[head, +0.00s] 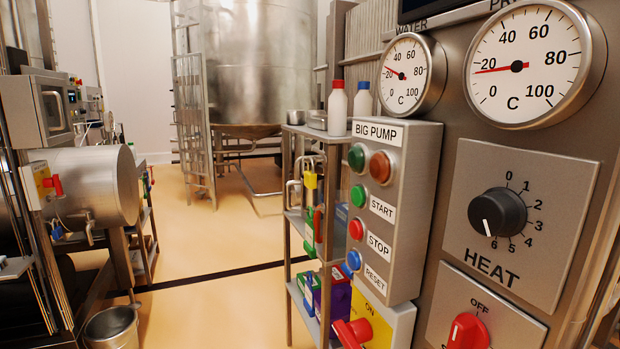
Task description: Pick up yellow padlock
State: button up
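A yellow padlock (310,181) with a metal shackle hangs at the upper front of the narrow metal rack, left of the BIG PUMP panel. It is small in the picture, and what its shackle hangs on is hard to make out. Red (318,224) and green (309,247) items, apparently padlocks too, are just below it. My gripper is not in view.
The BIG PUMP button box (384,210) stands close on the rack's right. Two bottles with a red cap (338,110) and a blue cap (363,103) stand on top. A bucket (111,328) is at lower left. The floor (215,290) left of the rack is clear.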

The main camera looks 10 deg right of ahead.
aim_at(310, 177)
jog(key=i+j, duration=0.2)
jog(key=i+j+z, duration=0.1)
jog(key=j, duration=0.3)
jog(key=i+j+z, duration=0.1)
jog(key=i+j, duration=0.15)
jog(key=i+j+z, duration=0.1)
jog(key=i, duration=0.45)
